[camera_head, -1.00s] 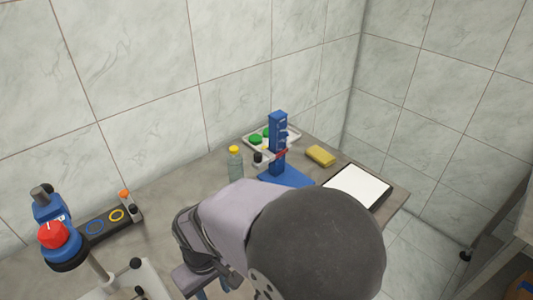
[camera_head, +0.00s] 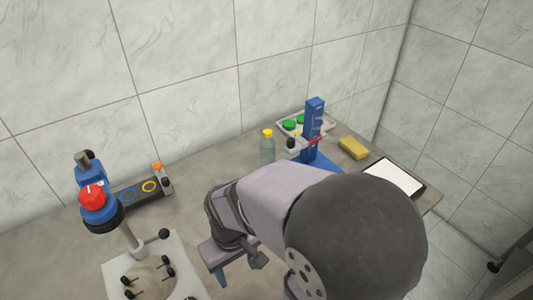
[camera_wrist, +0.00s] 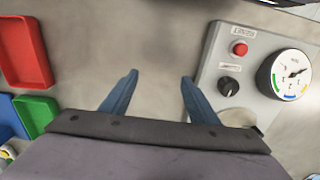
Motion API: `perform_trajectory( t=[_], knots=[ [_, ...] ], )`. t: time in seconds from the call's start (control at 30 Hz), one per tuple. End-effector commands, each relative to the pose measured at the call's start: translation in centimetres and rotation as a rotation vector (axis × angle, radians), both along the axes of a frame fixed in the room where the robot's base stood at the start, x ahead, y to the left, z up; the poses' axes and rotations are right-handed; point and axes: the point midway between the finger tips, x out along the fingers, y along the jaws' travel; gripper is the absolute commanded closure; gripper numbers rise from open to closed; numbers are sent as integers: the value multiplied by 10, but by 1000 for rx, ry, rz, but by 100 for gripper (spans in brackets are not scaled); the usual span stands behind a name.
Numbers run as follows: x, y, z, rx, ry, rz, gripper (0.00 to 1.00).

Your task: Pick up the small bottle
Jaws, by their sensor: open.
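A small clear bottle with a yellow cap (camera_head: 267,150) stands upright on the table near the wall, left of a blue upright stand. My gripper (camera_wrist: 159,78) shows open in the wrist view, its two blue fingers apart with bare grey table between and beyond them. In the head view my arm covers most of the gripper, and only a blue finger (camera_head: 221,277) shows below it, well in front of the bottle. The bottle is not in the wrist view.
The blue stand (camera_head: 313,125), a tray with green caps (camera_head: 282,123), a yellow sponge (camera_head: 353,148) and a tablet (camera_head: 394,178) lie behind my arm. The wrist view shows a red bin (camera_wrist: 25,55) and a gauge panel (camera_wrist: 212,72) either side of the fingers.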

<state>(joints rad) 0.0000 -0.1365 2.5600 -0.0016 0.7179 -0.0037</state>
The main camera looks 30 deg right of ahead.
Motion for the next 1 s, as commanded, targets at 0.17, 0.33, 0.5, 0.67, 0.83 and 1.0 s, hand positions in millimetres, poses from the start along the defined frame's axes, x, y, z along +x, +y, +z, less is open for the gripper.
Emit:
perform_trajectory(
  t=[0.17, 0.33, 0.5, 0.67, 0.83, 1.0],
  knots=[
    [0, 0, 0, 0, 0, 0, 46],
    [0, -3, 2, 0, 0, -14, 46],
    [-8, -22, 3, 2, 42, -105, 46],
    [-24, -52, -7, 20, 155, -259, 46],
    [18, -106, -8, 44, 150, -447, 46],
    [95, -181, -6, 44, 8, -578, 46]
  ],
)
